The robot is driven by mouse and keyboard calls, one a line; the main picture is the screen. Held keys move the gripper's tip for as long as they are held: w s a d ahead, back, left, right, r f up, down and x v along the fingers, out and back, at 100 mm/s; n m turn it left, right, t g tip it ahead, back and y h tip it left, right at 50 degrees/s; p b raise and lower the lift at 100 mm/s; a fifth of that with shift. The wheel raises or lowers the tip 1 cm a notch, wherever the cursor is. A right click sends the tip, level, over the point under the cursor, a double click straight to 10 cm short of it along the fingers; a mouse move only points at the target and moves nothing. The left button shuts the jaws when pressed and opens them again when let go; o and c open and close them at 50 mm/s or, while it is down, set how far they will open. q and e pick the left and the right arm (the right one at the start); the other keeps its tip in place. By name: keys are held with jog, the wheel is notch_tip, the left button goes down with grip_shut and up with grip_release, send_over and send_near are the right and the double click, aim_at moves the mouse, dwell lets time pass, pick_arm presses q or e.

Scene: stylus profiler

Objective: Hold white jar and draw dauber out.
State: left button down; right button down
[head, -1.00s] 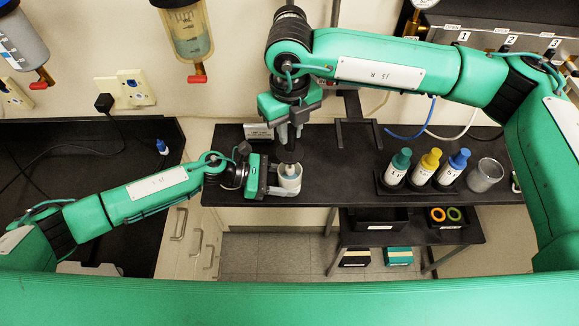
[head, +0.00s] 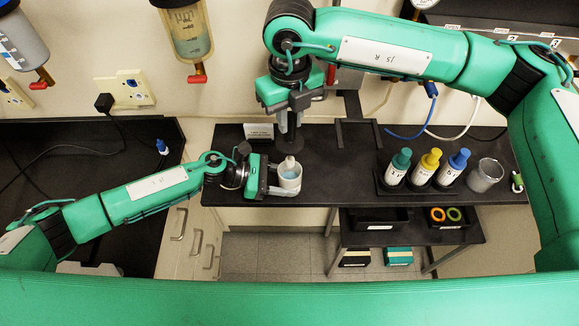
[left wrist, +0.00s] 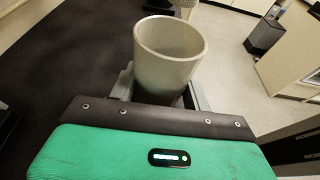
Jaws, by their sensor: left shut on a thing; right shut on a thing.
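The white jar (head: 291,187) stands upright at the front edge of the dark bench. My left gripper (head: 276,188) is shut on it from the left. In the left wrist view the jar (left wrist: 166,62) is open-topped and its pale inside shows, with no dauber seen in it. My right gripper (head: 290,133) points down above the jar, shut on the dauber. The dauber's pale end (head: 290,163) shows at the jar's mouth in the head view. Its upper part is hard to tell from the dark fingers and bench behind.
A dark rack with green-, yellow- and blue-capped bottles (head: 429,167) stands to the right, with a clear beaker (head: 485,175) beside it. A small sign (head: 258,132) stands behind the left gripper. A dark stand (head: 355,130) is behind right. Bench between jar and rack is clear.

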pick_arm(q)
jog(key=shift+a+f, duration=0.1)
jog(key=shift+f, duration=0.1)
pick_arm(e)
jog(key=shift+r, duration=0.1)
jog(key=shift+r, duration=2.4)
pick_arm(q)
jog(key=c, duration=0.7)
grip_release()
jog(key=shift+c, duration=0.2)
jog(key=shift+o, duration=0.8)
jog(key=shift+w+r, duration=0.1)
pick_arm(e)
jog(key=shift+w, duration=0.1)
